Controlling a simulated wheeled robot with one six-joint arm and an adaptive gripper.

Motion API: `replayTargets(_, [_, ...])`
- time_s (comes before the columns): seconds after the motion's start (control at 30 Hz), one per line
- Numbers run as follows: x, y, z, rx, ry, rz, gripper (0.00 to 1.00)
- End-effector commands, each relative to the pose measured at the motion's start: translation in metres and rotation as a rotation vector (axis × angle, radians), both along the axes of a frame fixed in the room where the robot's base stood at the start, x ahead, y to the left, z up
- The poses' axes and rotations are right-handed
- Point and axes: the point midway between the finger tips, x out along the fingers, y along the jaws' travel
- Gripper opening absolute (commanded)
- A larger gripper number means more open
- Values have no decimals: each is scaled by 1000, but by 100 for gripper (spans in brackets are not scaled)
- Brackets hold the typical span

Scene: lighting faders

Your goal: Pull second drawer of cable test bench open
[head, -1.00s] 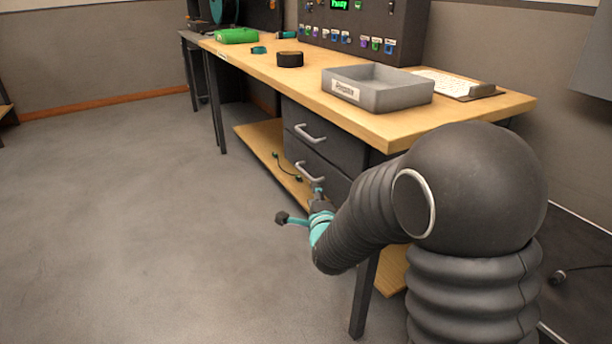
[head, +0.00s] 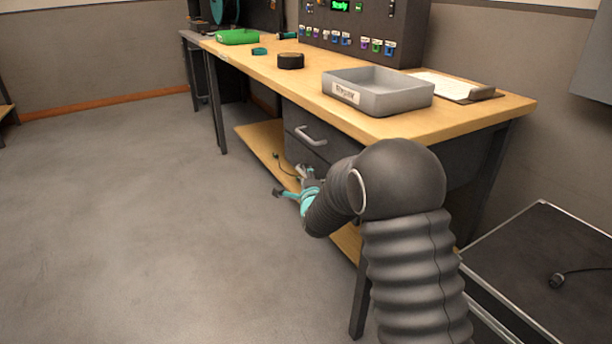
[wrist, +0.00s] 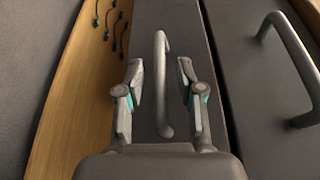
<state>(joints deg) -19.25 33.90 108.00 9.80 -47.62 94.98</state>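The bench (head: 400,125) has two dark drawers under its wooden top. The upper drawer (head: 318,147) shows its grey handle (head: 311,137) in the head view and at the right of the wrist view (wrist: 296,60). The second drawer (wrist: 185,20) looks flush below it and is largely hidden by my arm in the head view. Its grey bar handle (wrist: 161,85) lies between the two fingers of my gripper (wrist: 160,80) in the wrist view. The fingers are apart, with a gap on each side of the handle. In the head view my gripper (head: 305,180) is at the lower drawer's front.
A wooden lower shelf (head: 262,140) with dark cables (wrist: 115,25) runs beside the drawers. A grey tray (head: 400,98), a black roll (head: 290,61) and a green case (head: 237,37) are on the benchtop. Open floor (head: 140,210) lies at the left. A dark low platform (head: 540,260) is at the right.

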Motion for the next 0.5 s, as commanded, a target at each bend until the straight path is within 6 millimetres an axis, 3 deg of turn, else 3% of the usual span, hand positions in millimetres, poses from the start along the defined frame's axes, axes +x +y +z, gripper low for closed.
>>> replayTargets(0.4, [9,2,-1,0,0,0,37])
replayTargets(0.43, [9,2,-1,0,0,0,35])
replayTargets(0.5, [9,2,-1,0,0,0,17])
